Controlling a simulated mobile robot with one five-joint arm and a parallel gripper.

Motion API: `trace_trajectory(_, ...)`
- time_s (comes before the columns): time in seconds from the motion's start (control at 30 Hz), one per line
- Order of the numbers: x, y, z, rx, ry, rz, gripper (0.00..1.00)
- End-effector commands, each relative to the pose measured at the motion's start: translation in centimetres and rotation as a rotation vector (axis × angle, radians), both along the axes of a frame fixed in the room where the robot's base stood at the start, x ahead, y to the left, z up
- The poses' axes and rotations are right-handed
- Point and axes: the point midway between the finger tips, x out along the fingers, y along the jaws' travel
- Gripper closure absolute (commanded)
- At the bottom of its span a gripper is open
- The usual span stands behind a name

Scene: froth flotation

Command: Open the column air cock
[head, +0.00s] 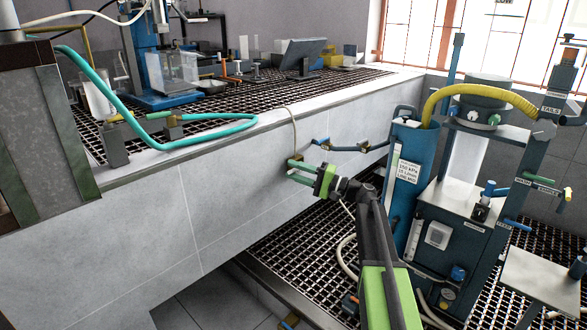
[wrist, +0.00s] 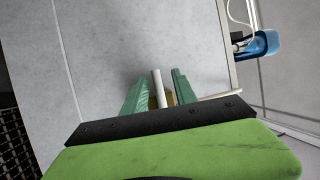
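My gripper (head: 300,173) is in front of the pale wall below the bench top, its two green fingers pointing left at the wall. A small brass fitting (head: 296,160) on the wall shows at the fingertips, with a thin pale hose running up from it. In the wrist view, my gripper (wrist: 160,92) is open, with a pale upright rod (wrist: 157,86) between its fingers and small gaps on both sides. Brass (wrist: 171,99) shows behind it. No label is readable there, so I cannot tell whether this fitting is the column air cock.
A blue column (head: 408,165) and a dark machine (head: 455,235) stand right of my arm. A teal hose (head: 190,143) lies on the bench.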

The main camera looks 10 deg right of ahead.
Motion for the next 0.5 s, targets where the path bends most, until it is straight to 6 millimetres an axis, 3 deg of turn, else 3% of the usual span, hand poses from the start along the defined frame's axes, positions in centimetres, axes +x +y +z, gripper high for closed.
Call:
trace_trajectory(0.37, 0.41, 0.63, 0.13, 0.0, -0.001, -0.001, 0.67)
trace_trajectory(0.5, 0.41, 0.51, 0.13, 0.0, -0.001, -0.002, 0.85)
